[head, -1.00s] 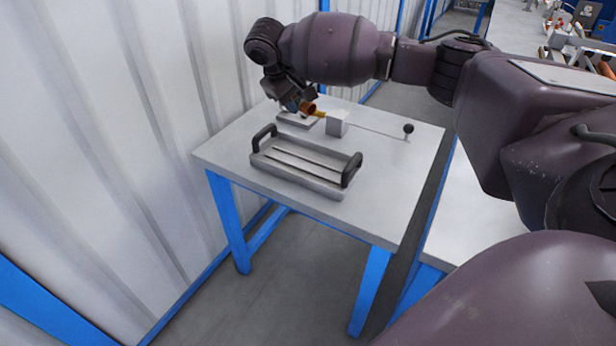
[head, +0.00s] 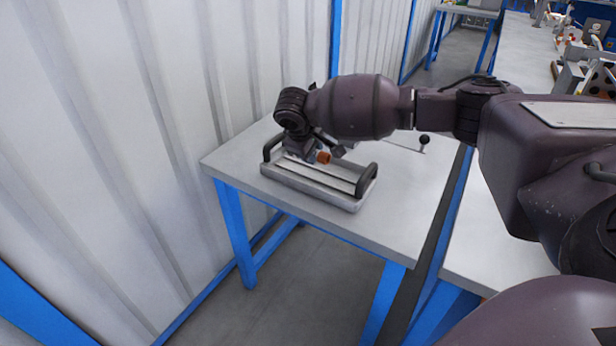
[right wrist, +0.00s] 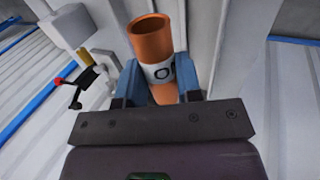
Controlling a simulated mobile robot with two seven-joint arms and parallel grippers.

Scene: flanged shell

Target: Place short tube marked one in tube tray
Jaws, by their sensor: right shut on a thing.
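The orange-brown short tube (head: 324,157) is held by my right gripper (head: 308,152) above the tube tray. The right wrist view shows the tube (right wrist: 153,42) between the two blue-grey fingers, with its open end facing up in the picture. The tube tray (head: 310,188) is a light grey long tray with a dark handle at each end. My right gripper covers part of its far side. I cannot tell whether the tube touches the tray. My left gripper is not in view.
The tray stands on a light table (head: 400,215) with blue legs, beside a corrugated white wall (head: 110,150). A thin rod with a dark ball knob (head: 424,140) lies behind. The right wrist view shows a white block (right wrist: 68,25). The table's front right is clear.

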